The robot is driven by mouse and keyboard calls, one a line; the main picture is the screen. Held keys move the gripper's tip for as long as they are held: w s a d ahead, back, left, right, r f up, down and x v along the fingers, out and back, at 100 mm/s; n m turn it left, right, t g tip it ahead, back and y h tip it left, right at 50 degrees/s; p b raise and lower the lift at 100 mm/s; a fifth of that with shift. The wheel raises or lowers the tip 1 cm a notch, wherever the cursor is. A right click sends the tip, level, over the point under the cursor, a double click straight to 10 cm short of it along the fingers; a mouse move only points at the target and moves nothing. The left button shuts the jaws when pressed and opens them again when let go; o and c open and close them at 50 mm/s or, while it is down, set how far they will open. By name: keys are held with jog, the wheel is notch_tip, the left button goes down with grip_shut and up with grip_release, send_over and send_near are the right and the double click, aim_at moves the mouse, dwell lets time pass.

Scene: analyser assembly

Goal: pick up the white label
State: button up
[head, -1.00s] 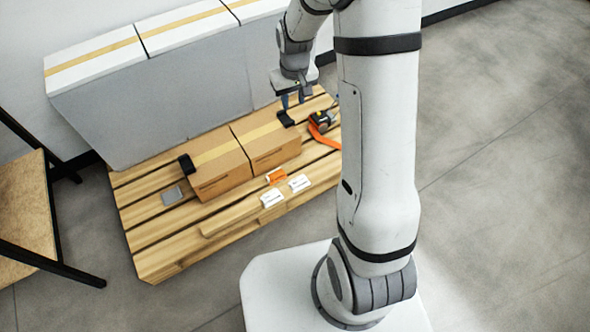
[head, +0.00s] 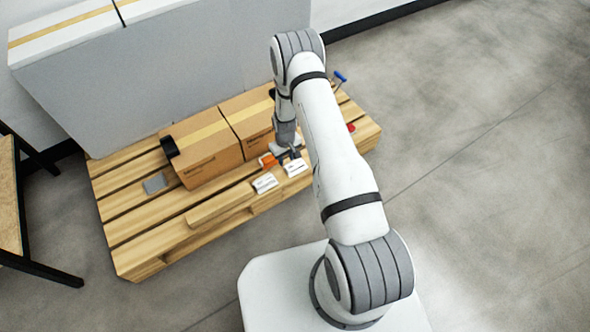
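Two white labels lie at the front of the wooden pallet (head: 135,225) in the head view, a left white label (head: 264,184) and a right white label (head: 297,168). Both carry small dark print. An orange label (head: 268,160) lies just behind them, partly hidden by my gripper. My gripper (head: 291,156) points down close behind the right white label, beside the orange one. I cannot tell whether it touches either label. Its fingers are small and dark, and their opening is not clear.
Two cardboard boxes (head: 207,152) stand behind the labels, with a black piece (head: 169,147) on the left corner. A grey square (head: 155,183) lies left of them. A large grey block (head: 180,70) stands behind. My arm hides part of the pallet's right side.

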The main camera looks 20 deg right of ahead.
aim_at(286, 167)
notch_tip(286, 167, down, 6)
jog(key=shift+b, duration=1.25)
jog(key=shift+c, duration=0.4)
grip_shut()
